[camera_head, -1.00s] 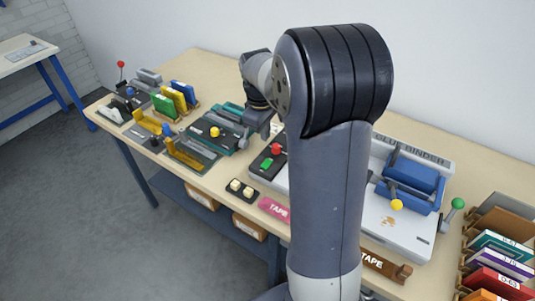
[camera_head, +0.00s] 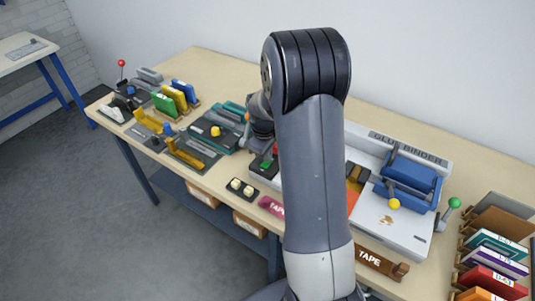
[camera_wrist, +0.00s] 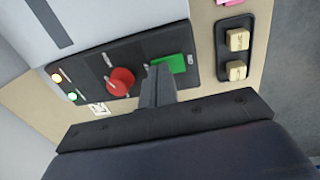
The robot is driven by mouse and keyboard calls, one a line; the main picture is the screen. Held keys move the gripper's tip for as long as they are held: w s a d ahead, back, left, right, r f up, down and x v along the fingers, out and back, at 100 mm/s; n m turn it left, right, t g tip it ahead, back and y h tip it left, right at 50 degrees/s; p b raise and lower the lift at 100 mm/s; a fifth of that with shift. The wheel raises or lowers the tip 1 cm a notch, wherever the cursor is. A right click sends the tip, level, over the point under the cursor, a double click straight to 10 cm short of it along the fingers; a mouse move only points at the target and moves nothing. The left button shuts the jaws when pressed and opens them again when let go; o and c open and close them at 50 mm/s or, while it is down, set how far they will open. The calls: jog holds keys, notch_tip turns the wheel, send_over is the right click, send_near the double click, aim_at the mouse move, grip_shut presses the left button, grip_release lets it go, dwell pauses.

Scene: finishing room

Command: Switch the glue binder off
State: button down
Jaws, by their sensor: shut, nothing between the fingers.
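The glue binder (camera_head: 408,235) is a light grey machine with a lettered back plate, on the bench right of my arm. Its dark control panel (camera_wrist: 205,75) carries a red round knob or button (camera_wrist: 121,81) and a green rectangular button (camera_wrist: 168,63). An amber lamp (camera_wrist: 57,77) and a green lamp (camera_wrist: 72,97) look lit at the panel's end. My gripper (camera_wrist: 155,80) is shut and empty, its fingers over the panel between the red and green controls. Whether they touch it I cannot tell. In the head view my arm hides much of the panel.
A small black block with two cream buttons (camera_wrist: 238,55) lies beside the panel. Blue clamp parts (camera_head: 408,178) with a yellow-knobbed lever (camera_head: 394,204) and a green-knobbed lever (camera_head: 454,203) stand on the binder. A teal tool (camera_head: 213,135) sits left of my wrist.

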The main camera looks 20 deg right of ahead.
jog(key=shift+d+f+b, duration=0.15)
jog(key=shift+f+b, duration=0.35)
jog(key=shift+b, duration=0.05)
jog(key=shift+r, duration=0.25)
jog(key=shift+s+a+f, duration=0.1)
jog(key=shift+s+a, duration=0.1)
jog(key=shift+a, duration=0.05)
jog(key=shift+s+a, duration=0.3)
jog(key=shift+a, duration=0.2)
